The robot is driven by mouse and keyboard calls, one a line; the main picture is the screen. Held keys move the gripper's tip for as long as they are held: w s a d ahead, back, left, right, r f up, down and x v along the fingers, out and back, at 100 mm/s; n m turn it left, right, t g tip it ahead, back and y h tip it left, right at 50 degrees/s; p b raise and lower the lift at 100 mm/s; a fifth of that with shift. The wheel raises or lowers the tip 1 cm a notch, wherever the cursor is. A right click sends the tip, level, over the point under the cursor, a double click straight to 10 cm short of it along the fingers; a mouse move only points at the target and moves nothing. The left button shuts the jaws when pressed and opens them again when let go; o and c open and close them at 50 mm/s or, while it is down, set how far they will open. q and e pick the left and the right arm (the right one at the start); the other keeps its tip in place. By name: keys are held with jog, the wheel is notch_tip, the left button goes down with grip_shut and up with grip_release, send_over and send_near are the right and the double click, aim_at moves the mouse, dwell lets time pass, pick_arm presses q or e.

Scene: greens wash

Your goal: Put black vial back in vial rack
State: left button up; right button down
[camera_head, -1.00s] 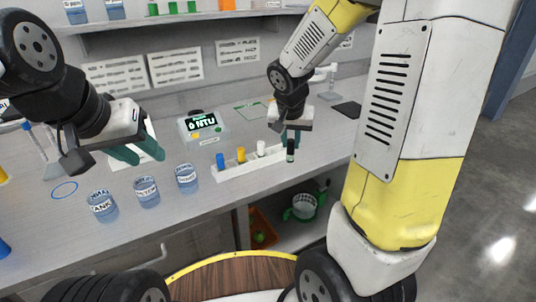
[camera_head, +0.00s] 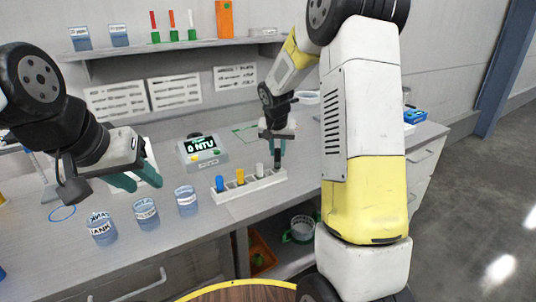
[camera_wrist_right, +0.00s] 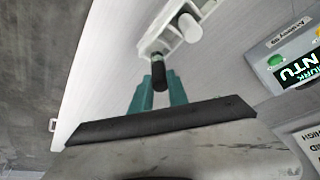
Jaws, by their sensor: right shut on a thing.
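The white vial rack (camera_head: 250,190) stands on the counter, holding a blue vial (camera_head: 219,184), a yellow vial (camera_head: 240,178) and a white vial (camera_head: 260,170). My right gripper (camera_head: 278,146) is shut on the black vial (camera_head: 277,160), upright at the rack's right end. In the right wrist view, the black vial (camera_wrist_right: 159,75) is between the green fingers of the right gripper (camera_wrist_right: 160,88), its far end overlapping the end of the rack (camera_wrist_right: 172,30). I cannot tell how deep it sits in the slot. My left gripper (camera_head: 143,182) is open and empty over the counter's left side.
Labelled beakers (camera_head: 146,213) stand in front of the rack's left side. A turbidity meter (camera_head: 202,152) reading 0 NTU is behind. An orange bin (camera_head: 261,254) and a green-handled basket (camera_head: 301,228) are below the counter. The counter front right of the beakers is clear.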

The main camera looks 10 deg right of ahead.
aim_at(277, 155)
jog(key=shift+f, duration=1.75)
jog(key=shift+f, duration=0.1)
jog(key=c, duration=1.3)
grip_release()
jog(key=shift+r, duration=0.45)
jog(key=v, duration=1.1)
jog(key=s+a+r+n+y, duration=0.1)
jog(key=s+r, duration=0.1)
jog(key=s, duration=0.7)
jog(key=s+a+r+n+t+y, duration=0.1)
jog(key=s+r+n, duration=0.1)
jog(key=s, duration=0.8)
jog(key=s+a+r+n+t+y, duration=0.1)
jog(key=s+r, duration=0.2)
jog(key=s, duration=0.6)
jog(key=shift+s+a+r+y, duration=0.1)
jog(key=shift+s+r+y, duration=0.2)
